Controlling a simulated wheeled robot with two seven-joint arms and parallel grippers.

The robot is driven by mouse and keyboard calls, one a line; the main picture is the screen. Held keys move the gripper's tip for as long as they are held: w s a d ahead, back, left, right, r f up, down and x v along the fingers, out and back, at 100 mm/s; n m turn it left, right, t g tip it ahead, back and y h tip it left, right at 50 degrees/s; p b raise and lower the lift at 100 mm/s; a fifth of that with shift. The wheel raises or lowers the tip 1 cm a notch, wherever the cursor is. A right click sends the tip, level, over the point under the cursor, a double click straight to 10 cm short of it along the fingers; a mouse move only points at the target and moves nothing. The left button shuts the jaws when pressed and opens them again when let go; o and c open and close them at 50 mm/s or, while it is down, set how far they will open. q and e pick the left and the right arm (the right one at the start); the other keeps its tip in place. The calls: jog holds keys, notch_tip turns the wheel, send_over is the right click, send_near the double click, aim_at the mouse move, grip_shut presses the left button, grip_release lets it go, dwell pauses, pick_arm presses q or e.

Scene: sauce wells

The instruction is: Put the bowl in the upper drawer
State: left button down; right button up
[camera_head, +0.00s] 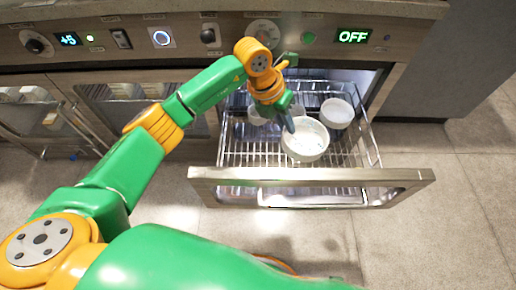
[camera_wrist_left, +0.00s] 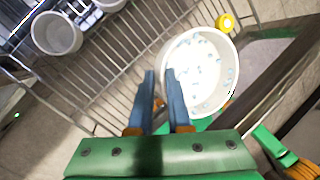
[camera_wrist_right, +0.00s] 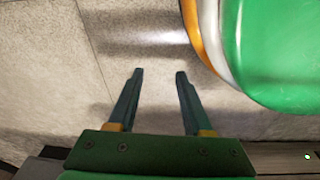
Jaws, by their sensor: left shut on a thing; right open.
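A white bowl (camera_head: 307,149) with bluish spots inside is over or in the front part of the open wire drawer (camera_head: 232,157), under the control panel. My left gripper (camera_head: 289,124) is at the bowl's left rim. In the left wrist view its fingers (camera_wrist_left: 160,74) are shut on the rim of the bowl (camera_wrist_left: 212,72). I cannot tell whether the bowl's base touches the wires. My right gripper (camera_wrist_right: 158,72) is open and empty above bare floor, seen only in the right wrist view.
Another white bowl (camera_head: 337,113) stands in the drawer's back right. More white dishes (camera_head: 257,117) are partly hidden behind my left gripper. The metal drawer front (camera_head: 400,177) sticks out towards me. Glass-fronted compartments (camera_head: 120,93) lie to the left. Floor to the right is clear.

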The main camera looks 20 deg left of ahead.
pick_arm(q)
jog(key=s+a+f+b, duration=0.1)
jog(key=a+f, duration=0.2)
jog(key=a, duration=0.1)
jog(key=s+a+f+b, duration=0.1)
jog(key=s+a+f, duration=0.1)
jog(key=a+f, duration=0.1)
jog(key=s+a+f+b, duration=0.1)
jog(key=a+f, duration=0.3)
jog(key=a, duration=0.1)
jog(key=shift+s+a, duration=0.15)
jog(key=shift+a, duration=0.1)
notch_tip(320, 180, down, 3)
jog(key=shift+r+b, duration=0.2)
jog(key=shift+b, duration=0.35)
jog(key=shift+f, duration=0.1)
jog(key=c, duration=0.8)
grip_release()
jog(key=shift+c, duration=0.2)
pick_arm(e)
jog(key=w, duration=0.1)
jog(key=w+a+r, duration=0.2)
jog(key=w, duration=0.1)
jog(key=shift+a, duration=0.25)
pick_arm(q)
jog(key=shift+r, duration=0.2)
